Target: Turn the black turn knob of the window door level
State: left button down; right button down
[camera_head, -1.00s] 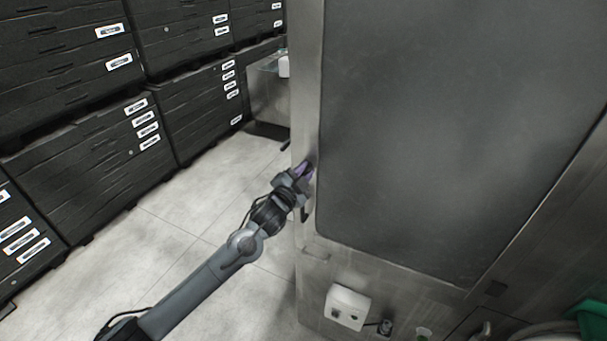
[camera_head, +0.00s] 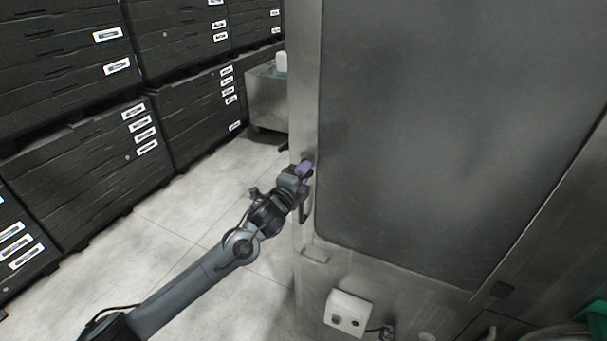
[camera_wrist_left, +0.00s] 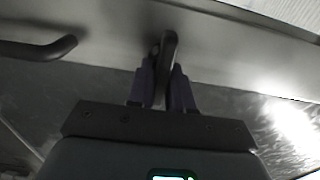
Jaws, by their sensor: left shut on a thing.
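The window door (camera_head: 440,120) is a large grey panel filling the right half of the head view. My left gripper (camera_head: 305,168) is at its left edge, with purple fingers against the metal frame. In the left wrist view, the black turn knob (camera_wrist_left: 169,48) stands out from the metal strip, between the two fingers of my left gripper (camera_wrist_left: 167,85). The gripper is shut on it. In the head view the gripper hides the knob, so I cannot tell how far from level it is. My right gripper is not in view.
A dark bar handle (camera_head: 306,207) sits just below the gripper; a dark handle (camera_wrist_left: 40,48) also shows in the left wrist view. A white socket box (camera_head: 348,313) is below the door. Black crates (camera_head: 85,155) stand at the left, with open floor between.

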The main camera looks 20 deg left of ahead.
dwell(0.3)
pick_arm(q)
jog(key=c, duration=1.2)
grip_release()
jog(key=shift+o, duration=0.2)
jog(key=shift+s+a+f, duration=0.1)
jog(key=shift+s, duration=0.5)
jog(key=s+a+b, duration=0.1)
jog(key=s+b, duration=0.1)
jog(key=s, duration=0.7)
jog(key=shift+s, duration=0.25)
